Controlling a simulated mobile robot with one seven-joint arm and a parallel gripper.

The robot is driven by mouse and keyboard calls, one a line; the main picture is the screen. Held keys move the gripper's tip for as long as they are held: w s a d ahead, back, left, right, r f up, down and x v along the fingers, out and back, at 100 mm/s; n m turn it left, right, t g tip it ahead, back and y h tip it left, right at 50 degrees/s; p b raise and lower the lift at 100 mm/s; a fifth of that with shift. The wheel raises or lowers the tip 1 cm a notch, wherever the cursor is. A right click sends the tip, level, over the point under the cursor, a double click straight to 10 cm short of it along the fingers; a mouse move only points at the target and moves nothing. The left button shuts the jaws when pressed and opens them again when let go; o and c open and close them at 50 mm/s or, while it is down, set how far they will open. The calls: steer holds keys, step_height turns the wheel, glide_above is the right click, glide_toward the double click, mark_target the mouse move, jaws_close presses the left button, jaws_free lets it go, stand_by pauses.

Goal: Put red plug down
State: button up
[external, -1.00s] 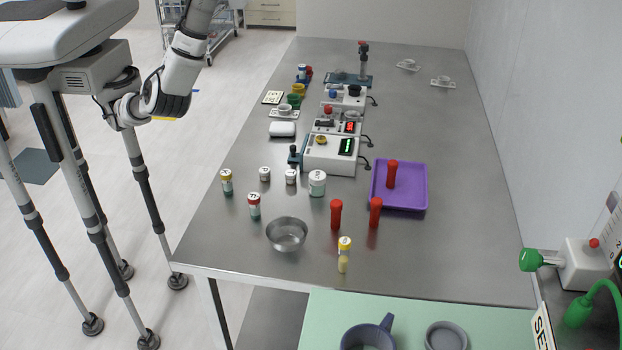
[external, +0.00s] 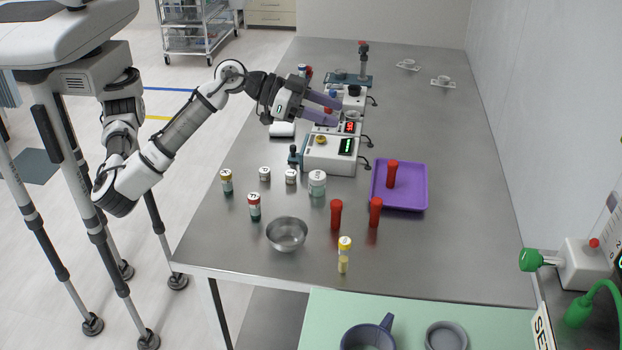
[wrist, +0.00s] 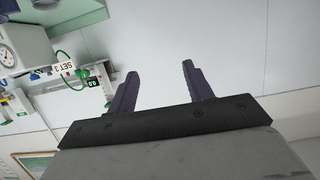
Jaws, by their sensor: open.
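Three red plugs stand upright in the external view. One red plug (external: 392,174) is on the purple tray (external: 423,194). A second red plug (external: 375,212) stands on the steel table at the tray's front edge. A third red plug (external: 336,214) stands on the table to its left. My gripper (external: 338,108) is open and empty above the instruments, beyond the tray and to its left. In the wrist view the open fingers (wrist: 158,88) have nothing between them, and no plug shows there.
A white device with a green display (external: 330,154) stands below my gripper. A metal bowl (external: 287,234), a yellow-capped vial (external: 344,256) and several small bottles are at the near left. The table's right side (external: 465,150) is clear.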

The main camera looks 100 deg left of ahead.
mark_target(334, 202)
step_height(334, 202, down, 24)
steer(key=shift+a+f+p, duration=0.1)
steer(key=shift+f+p, duration=0.1)
steer(key=shift+p, duration=0.2)
steer(key=shift+x, duration=1.5)
steer(key=shift+r, duration=0.15)
steer(key=shift+c, duration=0.3)
jaws_close()
